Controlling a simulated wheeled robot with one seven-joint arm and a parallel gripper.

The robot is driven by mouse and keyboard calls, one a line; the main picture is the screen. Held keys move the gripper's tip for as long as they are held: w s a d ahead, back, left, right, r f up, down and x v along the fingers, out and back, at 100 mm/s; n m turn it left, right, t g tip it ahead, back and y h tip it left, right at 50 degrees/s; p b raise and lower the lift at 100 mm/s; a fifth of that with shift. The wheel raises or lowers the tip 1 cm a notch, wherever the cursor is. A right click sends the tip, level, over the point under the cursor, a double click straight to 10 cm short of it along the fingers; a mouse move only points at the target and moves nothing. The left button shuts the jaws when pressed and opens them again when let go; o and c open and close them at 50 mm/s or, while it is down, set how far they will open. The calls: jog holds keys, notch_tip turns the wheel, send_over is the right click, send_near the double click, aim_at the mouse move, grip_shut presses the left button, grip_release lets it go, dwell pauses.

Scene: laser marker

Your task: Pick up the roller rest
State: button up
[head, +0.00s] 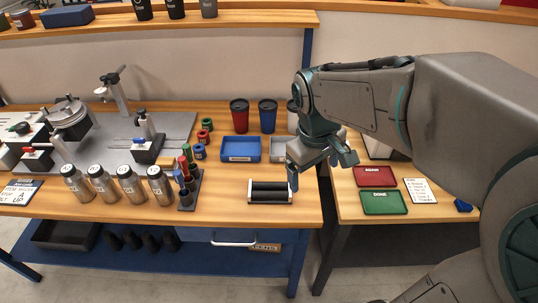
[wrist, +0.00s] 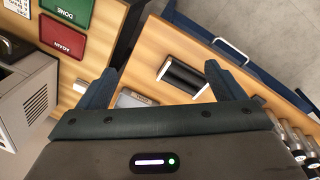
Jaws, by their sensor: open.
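The roller rest (head: 270,192) has dark rollers between pale end plates. It sits on the wooden bench near its front right edge. It also shows in the wrist view (wrist: 184,76), lying beyond my fingertips and between their lines, nearer the right finger. My gripper (head: 322,168) is open and empty, with its two fingers spread. It hangs above and to the right of the roller rest, apart from it. In the wrist view my fingers (wrist: 161,69) frame the bench edge and the roller rest.
A blue tray (head: 240,149) and several cups stand behind the roller rest. A rack of markers (head: 189,190) and metal bottles (head: 131,185) stand to its left. Red (head: 376,176) and green (head: 384,203) trays lie on the right table, across a gap.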

jog(key=w+a+f+n+g+h, duration=0.1)
jog(key=w+a+f+n, duration=0.1)
jog(key=w+a+n, duration=0.45)
jog(key=n+h, duration=0.2)
jog(key=n, duration=0.3)
send_near(266, 187)
jog(key=x, duration=0.4)
jog(key=shift+d+r, duration=0.15)
jog(key=shift+d, duration=0.2)
jog(key=shift+s+x, duration=0.15)
jog(key=shift+x, duration=1.2)
jog(key=shift+s+x, duration=0.2)
jog(key=shift+x, duration=1.15)
jog(key=shift+a, duration=0.2)
jog(key=shift+c, duration=0.3)
jog(key=c, duration=1.4)
